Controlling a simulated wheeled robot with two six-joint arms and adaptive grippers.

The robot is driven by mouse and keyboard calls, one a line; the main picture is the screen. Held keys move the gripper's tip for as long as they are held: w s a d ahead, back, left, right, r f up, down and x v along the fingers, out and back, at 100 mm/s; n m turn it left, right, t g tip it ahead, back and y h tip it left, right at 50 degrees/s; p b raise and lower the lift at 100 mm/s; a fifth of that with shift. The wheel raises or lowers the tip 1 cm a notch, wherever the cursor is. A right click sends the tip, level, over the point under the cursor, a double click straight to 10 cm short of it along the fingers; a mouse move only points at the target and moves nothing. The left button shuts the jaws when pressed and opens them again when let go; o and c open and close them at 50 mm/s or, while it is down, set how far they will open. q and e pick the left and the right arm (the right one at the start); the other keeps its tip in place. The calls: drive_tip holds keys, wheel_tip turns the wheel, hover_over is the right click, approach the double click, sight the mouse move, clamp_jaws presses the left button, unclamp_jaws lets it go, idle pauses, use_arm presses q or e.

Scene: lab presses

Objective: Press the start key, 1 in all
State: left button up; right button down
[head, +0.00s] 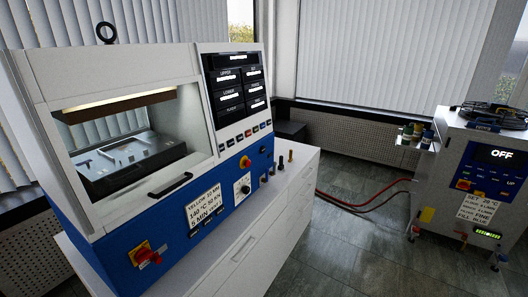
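A white and blue lab press (110,75) stands on a white cabinet at the left. Its black display panel (237,85) shows readouts such as UPPER and LOWER. A row of small coloured keys (245,135) runs below the display; their labels are too small to read, so I cannot tell which is the start key. An orange-red knob (245,162) and a white dial (242,188) sit on the blue front. A red and yellow switch (145,254) is at the lower left. Neither of my grippers is in view.
A grey unit (458,180) at the right has a display (499,155) reading OFF, with small keys below. Red hoses (365,198) run along the floor. A window with a black handle (170,185) fronts the press chamber. Open floor (345,250) lies between both machines.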

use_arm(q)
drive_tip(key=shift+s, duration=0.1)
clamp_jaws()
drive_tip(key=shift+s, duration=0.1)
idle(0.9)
